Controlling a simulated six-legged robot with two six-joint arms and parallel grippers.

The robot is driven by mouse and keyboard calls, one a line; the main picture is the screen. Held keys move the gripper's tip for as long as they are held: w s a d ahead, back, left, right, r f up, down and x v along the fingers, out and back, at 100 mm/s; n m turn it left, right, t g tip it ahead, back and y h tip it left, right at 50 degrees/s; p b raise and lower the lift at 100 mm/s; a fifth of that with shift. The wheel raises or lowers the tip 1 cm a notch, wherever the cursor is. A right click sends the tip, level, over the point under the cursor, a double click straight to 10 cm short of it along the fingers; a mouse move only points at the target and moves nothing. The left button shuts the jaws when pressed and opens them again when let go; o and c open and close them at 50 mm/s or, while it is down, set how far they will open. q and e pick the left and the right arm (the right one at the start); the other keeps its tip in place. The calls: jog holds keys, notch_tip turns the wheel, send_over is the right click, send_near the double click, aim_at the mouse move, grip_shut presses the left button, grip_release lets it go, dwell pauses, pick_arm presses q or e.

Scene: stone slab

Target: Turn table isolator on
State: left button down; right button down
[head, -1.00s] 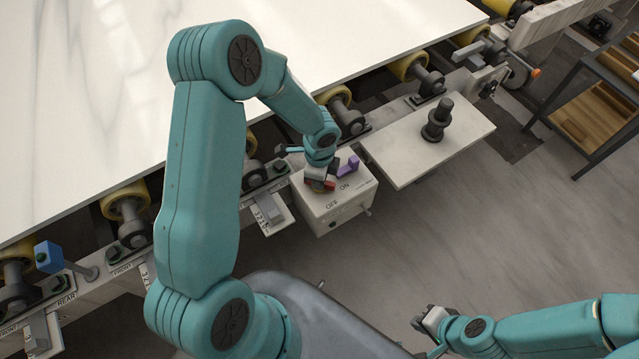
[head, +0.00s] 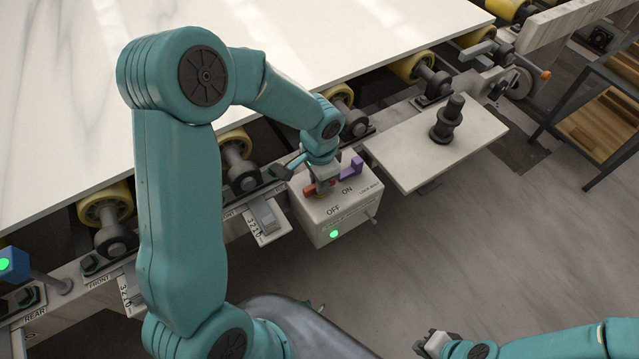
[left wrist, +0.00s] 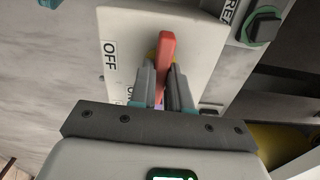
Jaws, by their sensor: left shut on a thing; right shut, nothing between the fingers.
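The table isolator is a white box (head: 325,226) marked OFF and ON, at the table's front edge. It has a red handle (head: 309,190), a purple piece (head: 352,167) beside the ON mark and a brightly lit green lamp (head: 334,234) on its front. My left gripper (head: 322,181) is over the box, shut on the red handle. In the left wrist view, the fingers (left wrist: 166,88) are on either side of the red handle (left wrist: 167,50), with the OFF mark to its left. My right gripper (head: 432,343) is shut and empty, low in the head view, away from the box.
A large pale slab (head: 300,40) lies on yellow rollers (head: 104,204) behind the isolator. A side plate (head: 405,158) with a black knob (head: 447,119) is to its right. A blue box with a green light (head: 8,264) is at far left. The floor in front is clear.

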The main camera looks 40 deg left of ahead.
pick_arm(q)
jog(key=shift+n, duration=0.4)
jog(key=c, duration=1.1)
grip_release()
jog(key=shift+r, duration=0.1)
notch_tip(320, 180, up, 16)
jog(key=shift+r+p, duration=0.1)
jog(key=shift+p, duration=0.8)
jog(key=shift+s, duration=0.1)
